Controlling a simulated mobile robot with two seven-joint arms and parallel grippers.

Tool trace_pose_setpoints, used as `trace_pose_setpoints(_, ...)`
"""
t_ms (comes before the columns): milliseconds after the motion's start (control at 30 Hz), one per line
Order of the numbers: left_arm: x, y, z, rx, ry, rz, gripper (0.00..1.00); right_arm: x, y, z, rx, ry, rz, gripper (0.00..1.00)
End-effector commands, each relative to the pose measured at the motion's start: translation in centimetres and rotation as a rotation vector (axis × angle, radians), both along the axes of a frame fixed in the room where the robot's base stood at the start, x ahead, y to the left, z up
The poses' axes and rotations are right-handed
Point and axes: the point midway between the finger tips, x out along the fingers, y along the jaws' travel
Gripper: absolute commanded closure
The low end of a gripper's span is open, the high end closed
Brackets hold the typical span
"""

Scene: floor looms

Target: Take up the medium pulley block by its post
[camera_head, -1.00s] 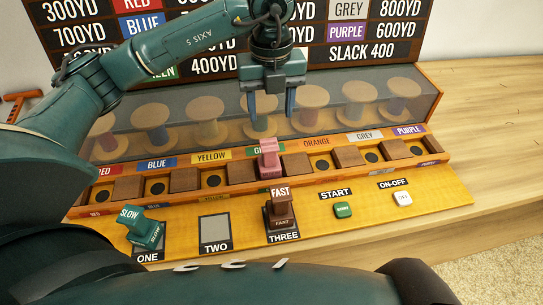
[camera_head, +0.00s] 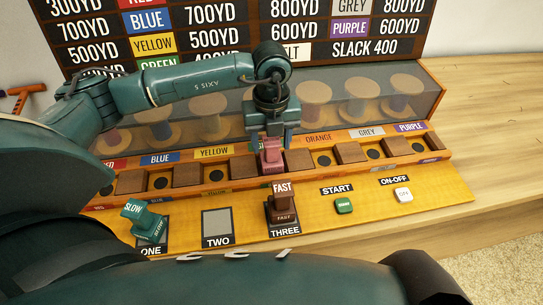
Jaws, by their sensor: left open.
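A pink block (camera_head: 272,160), which I take to be the medium pulley block though its label cannot be read, stands upright in the row of slots under the green label. My left gripper (camera_head: 271,139) points down over it, open, with its fingers on either side of the block's upper part. I cannot tell whether the fingers touch it. The gripper hides part of the green label. The brown FAST block (camera_head: 283,205) stands on pad THREE. The green SLOW block (camera_head: 143,219) sits tilted on pad ONE. My right gripper is not in view.
Pad TWO (camera_head: 217,226) is empty. A green START button (camera_head: 343,206) and a white ON-OFF button (camera_head: 404,195) are to the right. Several spools (camera_head: 313,93) stand behind a clear panel just behind the slots. The wooden table (camera_head: 490,100) is clear at right.

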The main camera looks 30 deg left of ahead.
Motion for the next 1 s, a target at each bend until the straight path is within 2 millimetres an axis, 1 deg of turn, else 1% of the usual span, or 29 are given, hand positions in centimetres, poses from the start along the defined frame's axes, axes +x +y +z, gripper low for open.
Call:
trace_pose_setpoints(67, 0.0, -0.01, 0.01, 0.0, 0.0, 0.0, 0.47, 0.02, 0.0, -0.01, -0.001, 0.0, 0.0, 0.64)
trace_pose_setpoints(700, 0.0, -0.02, 0.07, 0.0, 0.0, 0.0, 0.99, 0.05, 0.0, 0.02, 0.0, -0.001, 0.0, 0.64)
trace_pose_setpoints(733, 0.0, -0.02, 0.07, 0.0, 0.0, 0.0, 1.0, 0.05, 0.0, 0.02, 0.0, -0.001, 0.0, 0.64)
trace_pose_setpoints(1000, 0.04, -0.03, 0.15, -0.002, -0.001, 0.0, 1.0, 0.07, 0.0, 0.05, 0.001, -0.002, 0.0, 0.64)
